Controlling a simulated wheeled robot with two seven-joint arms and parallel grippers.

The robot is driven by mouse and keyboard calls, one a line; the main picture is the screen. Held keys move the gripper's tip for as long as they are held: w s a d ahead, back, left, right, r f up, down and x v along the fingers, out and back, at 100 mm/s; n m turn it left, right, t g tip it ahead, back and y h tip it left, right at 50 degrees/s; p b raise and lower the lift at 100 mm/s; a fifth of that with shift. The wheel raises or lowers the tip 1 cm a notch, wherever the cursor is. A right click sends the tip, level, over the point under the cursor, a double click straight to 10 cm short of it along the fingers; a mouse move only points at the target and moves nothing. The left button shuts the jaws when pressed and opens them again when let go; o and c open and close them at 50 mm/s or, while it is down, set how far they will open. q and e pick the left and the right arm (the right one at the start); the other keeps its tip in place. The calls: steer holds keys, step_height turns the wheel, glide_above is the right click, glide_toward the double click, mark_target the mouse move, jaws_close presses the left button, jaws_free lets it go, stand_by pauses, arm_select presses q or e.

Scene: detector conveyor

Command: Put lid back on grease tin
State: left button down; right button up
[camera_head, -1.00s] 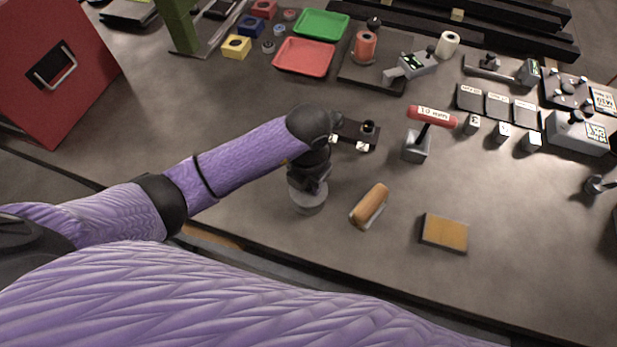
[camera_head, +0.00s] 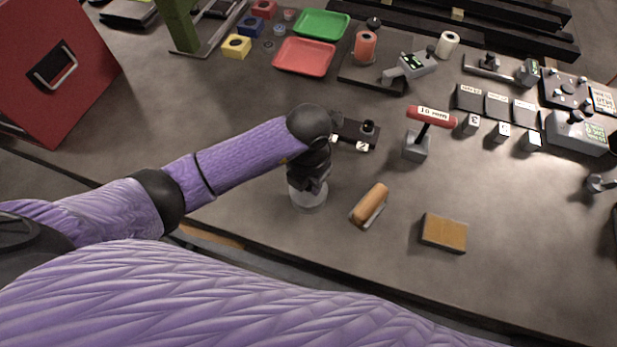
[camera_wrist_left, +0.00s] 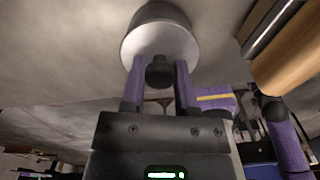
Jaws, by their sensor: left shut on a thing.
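My left gripper (camera_head: 314,184) points down over the bench and is shut on the black knob (camera_wrist_left: 159,72) of the tin lid. The pale round lid (camera_wrist_left: 160,42) shows beyond the fingertips in the left wrist view. The darker grey side of the grease tin (camera_wrist_left: 165,12) shows directly behind the lid. Lid and tin look lined up, but I cannot tell whether the lid is fully seated. In the head view the pale round lid-and-tin shape (camera_head: 306,198) is partly hidden by the gripper. My right gripper is not in view.
A wooden-handled brush-like tool (camera_head: 371,204) lies close to the right of the tin. A tan block (camera_head: 444,232) lies farther right. A small black fixture (camera_head: 357,133) stands behind the gripper, and a red-handled tool (camera_head: 431,117) stands behind right. Bench left of the tin is clear.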

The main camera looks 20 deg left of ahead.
arm_select(q)
steer(key=shift+f, duration=0.1)
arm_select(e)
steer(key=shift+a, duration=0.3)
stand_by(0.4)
arm_select(q)
steer(key=shift+c, duration=1.4)
jaws_free()
steer(key=shift+o, duration=1.4)
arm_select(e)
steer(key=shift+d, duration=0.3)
arm_select(q)
step_height(320, 180, up, 2)
steer(key=shift+r+p, duration=0.15)
steer(key=shift+p, duration=0.9)
step_height(320, 180, up, 3)
steer(key=shift+f+p, duration=0.1)
steer(key=shift+p, duration=1.15)
steer(key=shift+r+p, duration=0.95)
steer(key=shift+r, duration=0.05)
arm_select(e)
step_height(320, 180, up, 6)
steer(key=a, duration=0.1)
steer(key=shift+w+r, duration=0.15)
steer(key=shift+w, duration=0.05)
